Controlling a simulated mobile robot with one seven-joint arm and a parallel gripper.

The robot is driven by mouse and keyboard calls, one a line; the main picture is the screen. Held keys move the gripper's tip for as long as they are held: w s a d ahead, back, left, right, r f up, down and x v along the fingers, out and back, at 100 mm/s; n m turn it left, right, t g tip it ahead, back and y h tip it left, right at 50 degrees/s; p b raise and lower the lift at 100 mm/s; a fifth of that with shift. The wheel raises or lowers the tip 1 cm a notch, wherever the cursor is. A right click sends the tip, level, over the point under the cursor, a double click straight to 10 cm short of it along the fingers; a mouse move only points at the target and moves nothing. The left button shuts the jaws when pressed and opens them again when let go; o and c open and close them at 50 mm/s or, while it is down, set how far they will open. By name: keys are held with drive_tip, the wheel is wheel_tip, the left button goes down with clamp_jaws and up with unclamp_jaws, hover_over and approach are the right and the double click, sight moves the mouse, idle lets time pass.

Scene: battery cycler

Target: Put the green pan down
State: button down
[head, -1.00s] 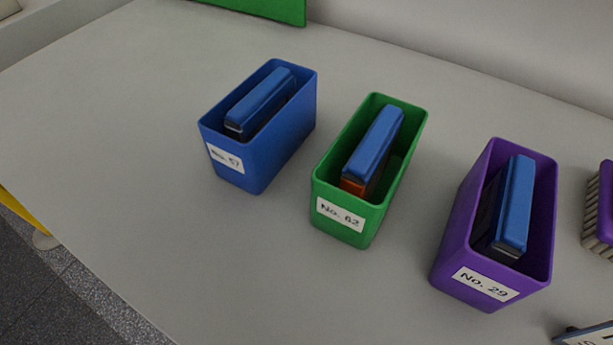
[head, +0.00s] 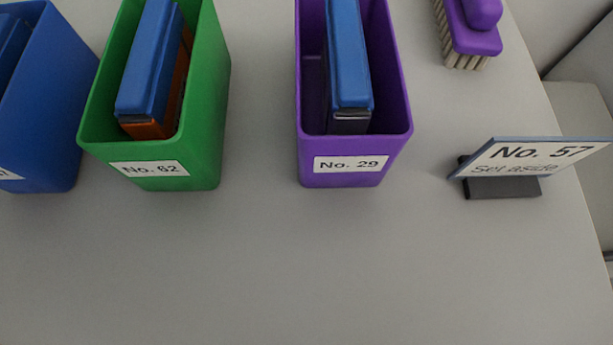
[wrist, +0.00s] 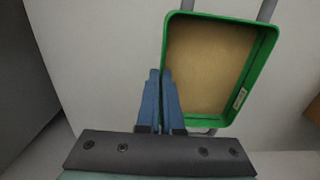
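The green pan (wrist: 222,19) shows in the wrist view, a shallow rectangular tray with green walls, a tan inner floor, a small white label on its right wall and grey handle-like parts at its ends. My gripper (wrist: 162,73) has its two blue fingers close together at the pan's left wall. The wall runs in between the fingertips, so the gripper looks shut on it. What lies under the pan is hard to tell. Neither the pan nor my gripper shows in the head view.
A blue bin (head: 45,110), a green bin (head: 205,110) labelled No. 62 and a purple bin (head: 390,110) labelled No. 29 stand on the grey bench (head: 300,270). A sign (head: 530,155) reading No. 57, Set aside, and a purple brush (head: 470,30) are right. The bench front is clear.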

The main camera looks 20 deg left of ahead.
drive_tip(key=shift+f+b, duration=0.9)
drive_tip(key=shift+f, duration=1.2)
drive_tip(key=shift+f, duration=0.2)
drive_tip(key=c, duration=1.1)
unclamp_jaws()
drive_tip(key=shift+r, duration=0.15)
wheel_tip(320, 180, up, 12)
drive_tip(key=p, duration=0.5)
